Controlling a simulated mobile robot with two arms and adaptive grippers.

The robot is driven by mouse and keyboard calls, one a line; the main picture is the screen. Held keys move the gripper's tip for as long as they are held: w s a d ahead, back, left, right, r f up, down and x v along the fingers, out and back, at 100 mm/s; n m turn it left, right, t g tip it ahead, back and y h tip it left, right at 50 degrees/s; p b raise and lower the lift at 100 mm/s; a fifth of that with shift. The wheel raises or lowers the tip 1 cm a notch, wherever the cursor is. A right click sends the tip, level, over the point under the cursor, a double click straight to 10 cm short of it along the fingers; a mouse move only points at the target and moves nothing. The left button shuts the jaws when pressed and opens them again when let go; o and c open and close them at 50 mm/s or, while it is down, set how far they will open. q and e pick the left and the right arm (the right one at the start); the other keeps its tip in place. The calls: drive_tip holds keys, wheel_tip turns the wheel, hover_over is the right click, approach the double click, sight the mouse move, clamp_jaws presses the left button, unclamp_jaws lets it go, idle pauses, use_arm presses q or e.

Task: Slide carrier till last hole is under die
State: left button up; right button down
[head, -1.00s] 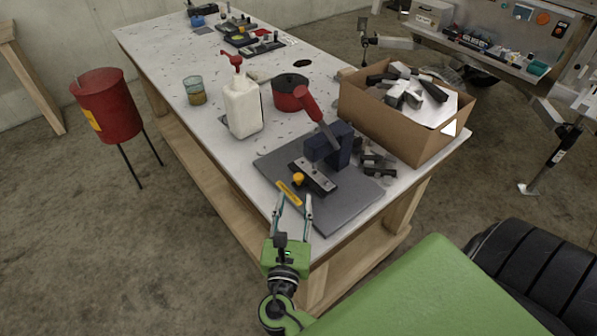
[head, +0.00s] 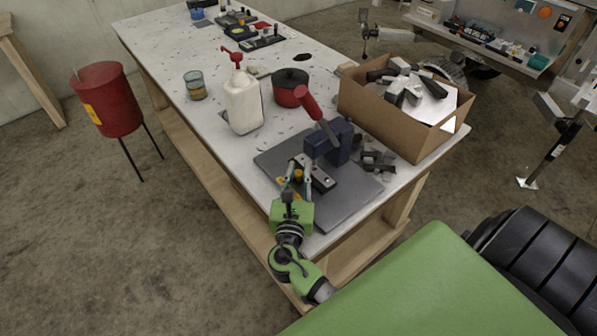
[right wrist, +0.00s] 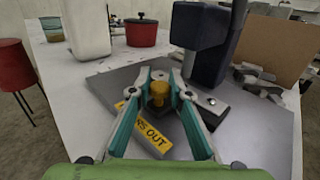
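A dark blue hand press (head: 335,143) with a red lever (head: 308,102) stands on a grey base plate (head: 345,205); it also shows in the right wrist view (right wrist: 208,45). The metal carrier (head: 322,179) lies under the press head, with a yellow knob (right wrist: 159,92) at its near end. The die and the holes beneath the head cannot be made out. My right gripper (head: 299,168) is open at the knob, one finger on each side (right wrist: 163,74), with small gaps visible. A yellow warning label (right wrist: 148,138) lies partly behind the fingers. My left gripper is not in view.
A cardboard box (head: 385,122) of metal parts stands right of the press, with loose dark parts (head: 376,160) beside it. A white pump bottle (head: 243,105), red pot (head: 290,86) and glass (head: 195,86) stand farther back. The plate's front right is clear.

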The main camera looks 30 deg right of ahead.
sight(312, 184)
drive_tip(key=shift+s, duration=0.4)
drive_tip(key=s+p, duration=0.1)
drive_tip(key=s, duration=0.3)
drive_tip(key=shift+s+d+p, duration=0.2)
drive_tip(key=shift+p, duration=0.15)
drive_tip(key=shift+w, duration=0.1)
drive_tip(key=c, duration=1.9)
unclamp_jaws()
